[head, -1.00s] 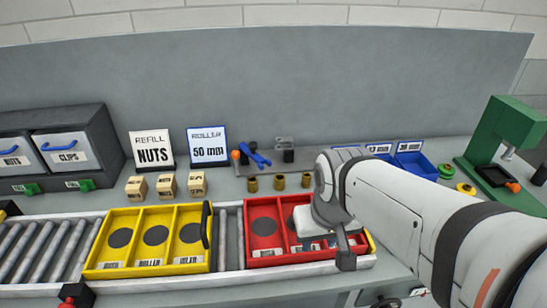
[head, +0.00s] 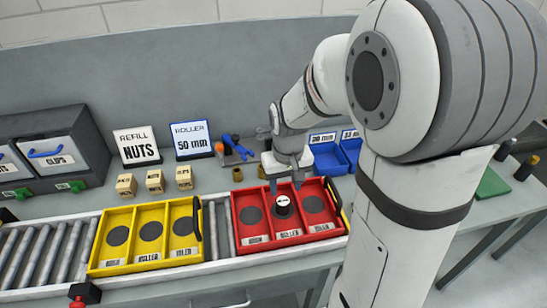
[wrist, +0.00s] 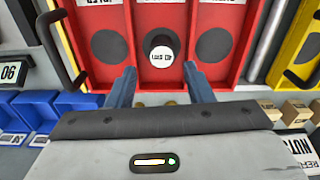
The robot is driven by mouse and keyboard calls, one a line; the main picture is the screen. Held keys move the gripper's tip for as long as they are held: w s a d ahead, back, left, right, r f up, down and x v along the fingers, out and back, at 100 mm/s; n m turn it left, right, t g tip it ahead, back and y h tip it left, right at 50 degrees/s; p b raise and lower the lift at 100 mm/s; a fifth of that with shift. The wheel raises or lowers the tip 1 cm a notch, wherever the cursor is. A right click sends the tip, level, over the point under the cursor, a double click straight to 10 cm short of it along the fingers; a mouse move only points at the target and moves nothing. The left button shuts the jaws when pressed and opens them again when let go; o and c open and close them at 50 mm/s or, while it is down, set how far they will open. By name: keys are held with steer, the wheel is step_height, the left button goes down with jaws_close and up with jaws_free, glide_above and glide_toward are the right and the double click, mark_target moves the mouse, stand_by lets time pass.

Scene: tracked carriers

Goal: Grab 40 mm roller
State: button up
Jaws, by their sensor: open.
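A dark roller with a white top (head: 282,204) stands upright in the middle compartment of the red carrier (head: 240,243). In the wrist view the roller (wrist: 161,52) shows upside-down lettering on its white face that seems to read 40 mm. My gripper (head: 286,185) is above this compartment, pointing down, with its fingers apart and nothing between them. In the wrist view my gripper's blue-grey fingertips (wrist: 160,74) lie to either side of the roller's line, and the roller is beyond them, apart from both.
A yellow carrier (head: 97,262) stands left of the red one on the roller conveyor (head: 45,255).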

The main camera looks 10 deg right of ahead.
mark_target(283, 200)
steer(key=shift+w+f+p, duration=0.35)
steer(key=shift+w+f, duration=0.05)
steer(key=shift+w, duration=0.45)
steer(key=shift+f, duration=0.35)
steer(key=f, duration=0.2)
steer(key=f+p, duration=0.1)
steer(key=f, duration=0.3)
steer(key=shift+s+a+f, duration=0.15)
steer(key=shift+s, duration=0.2)
steer(key=shift+f, duration=0.55)
steer(key=shift+c, duration=0.2)
steer(key=c, duration=0.8)
